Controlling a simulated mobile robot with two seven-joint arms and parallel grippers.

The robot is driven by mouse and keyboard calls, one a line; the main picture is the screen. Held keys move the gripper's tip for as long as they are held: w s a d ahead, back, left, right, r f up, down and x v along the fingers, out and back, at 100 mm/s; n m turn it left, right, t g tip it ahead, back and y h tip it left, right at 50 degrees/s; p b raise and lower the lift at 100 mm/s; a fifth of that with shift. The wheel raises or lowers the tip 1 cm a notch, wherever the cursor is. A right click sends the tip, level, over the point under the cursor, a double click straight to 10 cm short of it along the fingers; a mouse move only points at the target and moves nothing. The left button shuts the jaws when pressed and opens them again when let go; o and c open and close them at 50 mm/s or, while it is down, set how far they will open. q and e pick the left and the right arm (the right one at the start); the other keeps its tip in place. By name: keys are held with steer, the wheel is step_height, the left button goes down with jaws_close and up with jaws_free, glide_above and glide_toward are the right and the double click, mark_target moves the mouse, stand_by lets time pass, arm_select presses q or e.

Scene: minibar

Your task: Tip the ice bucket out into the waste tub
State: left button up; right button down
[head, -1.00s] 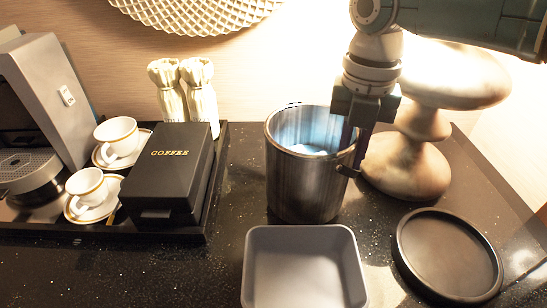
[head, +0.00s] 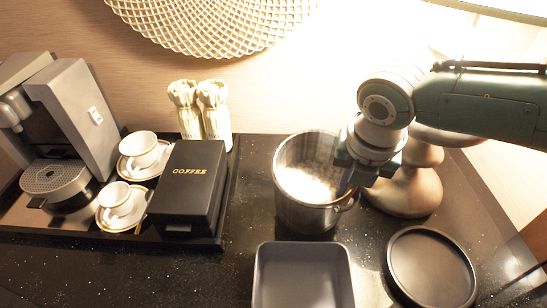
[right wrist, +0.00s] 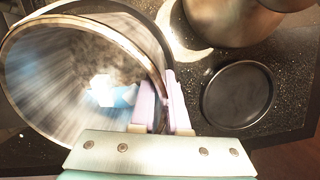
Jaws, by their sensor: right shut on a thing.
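The ice bucket (head: 308,215) is a shiny metal pail in the middle of the counter in the head view, with pale ice (head: 305,185) inside. Its mouth leans toward the front, so it looks tilted; whether its base touches the counter is unclear. My right gripper (head: 350,184) is shut on the bucket at its right rim. The right wrist view shows the fingers (right wrist: 163,112) closed at the rim and a few ice pieces (right wrist: 103,90) in the bucket. The waste tub (head: 303,281), grey and square, stands in front of the bucket, its bottom edge cut off. My left gripper is out of view.
A round black tray (head: 431,268) lies right of the tub. A bulbous metallic lamp base (head: 405,193) stands behind my right gripper. At left, a black tray holds a coffee box (head: 188,190), cups and a coffee machine (head: 75,125). Bare counter lies left of the tub.

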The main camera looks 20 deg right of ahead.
steer(key=shift+s+a+r+t+p, duration=0.2)
steer(key=shift+s+r+t+p, duration=0.15)
steer(key=shift+p, duration=0.25)
steer(key=shift+s+a+t+h+p, duration=0.15)
steer(key=shift+s+t+h+p, duration=0.2)
steer(key=shift+t, duration=0.2)
steer(key=shift+f, duration=0.15)
steer(key=shift+s+a+r+t+h, duration=0.2)
steer(key=shift+s+r+t+h, duration=0.2)
steer(key=shift+t, duration=0.2)
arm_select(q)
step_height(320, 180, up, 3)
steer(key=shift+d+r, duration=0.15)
arm_select(e)
steer(key=shift+s+r+t, duration=0.2)
steer(key=shift+t, duration=0.2)
steer(key=shift+s+a+r, duration=0.15)
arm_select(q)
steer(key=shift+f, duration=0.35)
arm_select(e)
steer(key=shift+s+t+h, duration=0.1)
steer(key=shift+t+h, duration=0.15)
steer(key=shift+t, duration=0.05)
arm_select(q)
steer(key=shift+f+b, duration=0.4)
steer(key=shift+b, duration=0.15)
